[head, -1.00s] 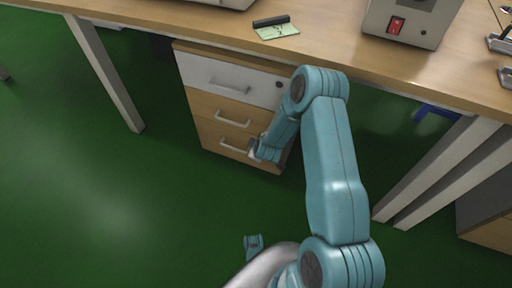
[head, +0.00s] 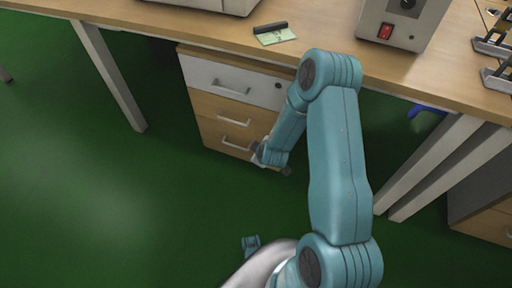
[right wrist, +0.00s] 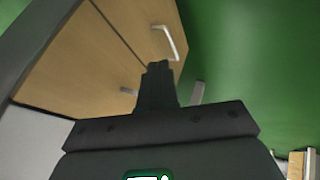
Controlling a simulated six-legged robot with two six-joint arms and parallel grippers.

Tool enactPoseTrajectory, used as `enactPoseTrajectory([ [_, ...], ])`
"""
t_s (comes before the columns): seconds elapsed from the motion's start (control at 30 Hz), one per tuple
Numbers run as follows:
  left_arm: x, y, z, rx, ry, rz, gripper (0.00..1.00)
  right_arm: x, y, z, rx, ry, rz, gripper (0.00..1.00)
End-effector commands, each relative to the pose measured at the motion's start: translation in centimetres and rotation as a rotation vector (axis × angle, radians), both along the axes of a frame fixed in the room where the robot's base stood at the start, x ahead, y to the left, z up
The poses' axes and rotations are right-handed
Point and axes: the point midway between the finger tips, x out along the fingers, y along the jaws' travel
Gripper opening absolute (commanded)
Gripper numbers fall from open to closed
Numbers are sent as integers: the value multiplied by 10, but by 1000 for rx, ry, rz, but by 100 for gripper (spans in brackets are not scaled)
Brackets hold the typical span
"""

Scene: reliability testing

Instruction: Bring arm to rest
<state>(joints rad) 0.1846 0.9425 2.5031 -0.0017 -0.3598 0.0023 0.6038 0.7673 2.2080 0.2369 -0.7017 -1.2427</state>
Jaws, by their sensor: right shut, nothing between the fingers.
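My right arm (head: 338,165), teal with dark joint caps, rises from the bottom of the head view, bends at the elbow, and reaches down and left. Its gripper (head: 257,158) is beside the lower part of a drawer cabinet. In the right wrist view the dark fingers (right wrist: 158,68) are shut together and empty. They overlap the wooden drawer fronts, close to a pale handle (right wrist: 170,42) in the picture; I cannot tell the exact gap. My left gripper does not show.
The wooden desk (head: 330,62) runs above the cabinet (head: 205,75), which has several handled drawers, all closed. A grey box with a red switch (head: 398,25) and a note (head: 274,37) lie on it. Desk legs (head: 112,80) stand either side. Green floor (head: 90,210) at left is clear.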

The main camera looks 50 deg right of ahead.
Motion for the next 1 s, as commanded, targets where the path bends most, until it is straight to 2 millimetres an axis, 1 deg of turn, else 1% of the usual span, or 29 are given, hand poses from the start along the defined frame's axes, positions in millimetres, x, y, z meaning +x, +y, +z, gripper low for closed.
enactPoseTrajectory([
  [0.07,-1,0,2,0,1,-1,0,-3,2,4,1,1,2,0],
  [0.27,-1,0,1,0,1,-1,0,-3,4,4,1,0,2,0],
  [0.33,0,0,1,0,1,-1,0,1,11,5,2,-4,19,0],
  [0.37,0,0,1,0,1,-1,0,6,18,6,4,-8,37,0],
  [0.4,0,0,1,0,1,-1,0,12,33,6,10,-9,70,0],
  [0.47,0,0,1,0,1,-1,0,16,68,2,31,4,145,0],
  [0.5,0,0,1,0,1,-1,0,15,96,-2,56,21,210,0],
  [0.53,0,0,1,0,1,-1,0,11,120,-6,84,39,257,0],
  [0.57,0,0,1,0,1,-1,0,4,143,-10,131,61,282,0],
  [0.6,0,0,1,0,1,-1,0,-9,174,-15,205,96,304,0],
  [0.67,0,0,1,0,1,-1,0,-34,214,-22,327,162,293,0],
  [0.7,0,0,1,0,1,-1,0,-53,235,-25,406,214,263,0],
  [0.73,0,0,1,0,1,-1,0,-67,247,-27,459,253,226,0],
  [0.77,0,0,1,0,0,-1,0,-80,257,-28,507,291,191,0],
  [0.83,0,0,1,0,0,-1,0,-104,271,-30,595,367,86,0],
  [0.9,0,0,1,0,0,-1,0,-123,277,-30,662,428,-30,0],
  [1.0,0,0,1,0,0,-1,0,-140,282,-29,733,492,-199,0],
])
